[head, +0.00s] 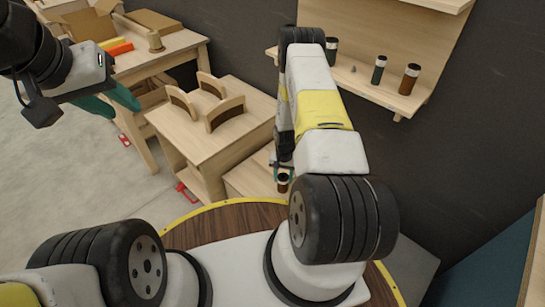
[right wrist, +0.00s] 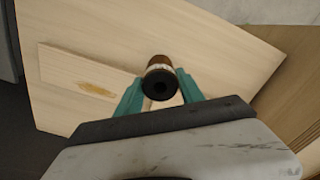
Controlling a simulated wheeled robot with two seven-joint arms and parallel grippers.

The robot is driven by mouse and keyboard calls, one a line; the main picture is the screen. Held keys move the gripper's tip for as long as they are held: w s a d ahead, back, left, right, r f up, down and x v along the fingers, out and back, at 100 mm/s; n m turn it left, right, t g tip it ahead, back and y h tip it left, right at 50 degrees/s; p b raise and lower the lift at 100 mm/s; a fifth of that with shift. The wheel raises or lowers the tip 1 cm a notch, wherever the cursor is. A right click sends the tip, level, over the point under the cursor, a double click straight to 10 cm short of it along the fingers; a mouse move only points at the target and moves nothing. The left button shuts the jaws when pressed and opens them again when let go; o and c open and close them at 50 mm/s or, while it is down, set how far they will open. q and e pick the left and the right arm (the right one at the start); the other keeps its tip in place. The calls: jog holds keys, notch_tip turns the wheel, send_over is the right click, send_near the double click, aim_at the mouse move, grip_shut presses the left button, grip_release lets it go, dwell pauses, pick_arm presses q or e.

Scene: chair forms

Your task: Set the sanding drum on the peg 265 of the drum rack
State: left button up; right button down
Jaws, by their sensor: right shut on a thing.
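My right gripper (head: 282,173) is shut on the sanding drum (head: 283,185), low beside the wooden table. In the right wrist view, the drum (right wrist: 160,80), brown with a pale band and dark end, sits between the teal fingers (right wrist: 158,95). The wooden rack on the wall (head: 345,84) carries a dark drum (head: 331,46), a green-black drum (head: 379,68) and a brown drum (head: 410,79). A small grey stub (head: 353,69), perhaps a bare peg, stands between the first two. No peg number is legible. My left gripper (head: 110,103) is open and empty at upper left.
A low wooden table (head: 240,135) with several curved wooden pieces (head: 225,112) stands left of my right arm. A round dark wood top (head: 215,226) is in front. Red clamps (head: 187,191) are near the floor.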

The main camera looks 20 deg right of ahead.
jog(key=shift+w+a+f, duration=0.1)
jog(key=shift+w+f, duration=0.1)
jog(key=shift+f, duration=0.7)
jog(key=shift+w+a+f, duration=0.1)
jog(key=shift+w+f, duration=0.1)
jog(key=shift+f, duration=0.7)
jog(key=shift+f, duration=0.1)
jog(key=c, duration=0.7)
grip_release()
